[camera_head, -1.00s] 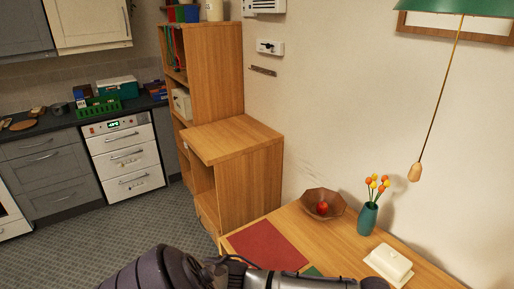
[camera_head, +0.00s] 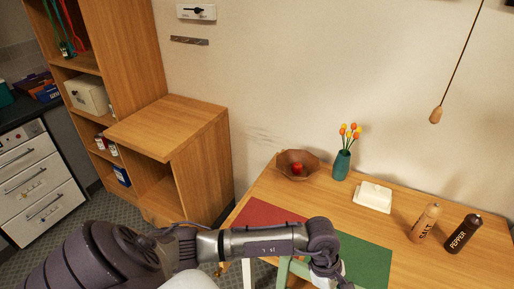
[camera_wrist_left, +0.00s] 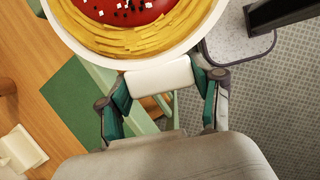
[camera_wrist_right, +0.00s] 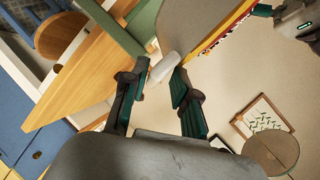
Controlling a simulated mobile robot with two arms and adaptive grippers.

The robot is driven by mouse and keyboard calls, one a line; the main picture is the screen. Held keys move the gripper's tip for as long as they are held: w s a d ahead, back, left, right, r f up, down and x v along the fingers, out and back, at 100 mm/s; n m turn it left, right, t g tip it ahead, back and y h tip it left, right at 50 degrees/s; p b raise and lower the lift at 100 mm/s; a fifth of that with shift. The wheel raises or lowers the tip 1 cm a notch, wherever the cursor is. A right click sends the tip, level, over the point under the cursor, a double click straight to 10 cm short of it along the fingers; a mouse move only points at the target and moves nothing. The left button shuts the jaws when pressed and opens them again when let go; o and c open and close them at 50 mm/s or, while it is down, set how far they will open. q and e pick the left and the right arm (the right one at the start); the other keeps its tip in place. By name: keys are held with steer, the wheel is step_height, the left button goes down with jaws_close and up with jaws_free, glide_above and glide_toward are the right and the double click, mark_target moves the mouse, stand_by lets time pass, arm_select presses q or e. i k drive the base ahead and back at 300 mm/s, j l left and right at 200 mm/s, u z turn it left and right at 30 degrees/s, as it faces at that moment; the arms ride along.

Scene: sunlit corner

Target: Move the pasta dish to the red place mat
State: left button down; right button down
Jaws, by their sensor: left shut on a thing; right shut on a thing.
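The pasta dish (camera_wrist_left: 135,45) is a white round dish with yellow pasta and red sauce, cut off by the top of the left wrist view. My left gripper (camera_wrist_left: 160,80) is shut on its white handle. In the right wrist view, the dish (camera_wrist_right: 188,28) shows its shaded side, with pasta at its edge. My right gripper (camera_wrist_right: 160,72) is shut on a white handle at its near side. The red place mat (camera_head: 262,213) lies on the wooden table, partly behind my left arm. In the head view the grippers and dish are not clearly visible.
A green mat (camera_head: 365,262) lies right of the red one. Behind stand a wooden bowl (camera_head: 284,167) with a red fruit, a teal vase (camera_head: 341,165) and a white butter dish (camera_head: 372,198). Salt (camera_head: 424,223) and pepper (camera_head: 462,234) mills stand at right. A low cabinet (camera_head: 200,165) adjoins left.

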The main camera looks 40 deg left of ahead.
mark_target(264, 224)
steer(key=k+j+z, duration=0.1)
steer(key=j, duration=0.35)
steer(key=k+j+z, duration=0.1)
steer(key=j, duration=0.35)
steer(key=k+j+z, duration=0.1)
steer(key=j, duration=0.3)
steer(key=k+j, duration=0.15)
steer(key=j, duration=0.3)
steer(key=i+j+z, duration=0.15)
steer(key=j, duration=0.3)
steer(key=i+j+z, duration=0.15)
steer(key=j, duration=0.3)
steer(key=i+j+z, duration=0.15)
steer(key=j, duration=0.35)
steer(key=i+j+z, duration=0.1)
steer(key=j, duration=0.4)
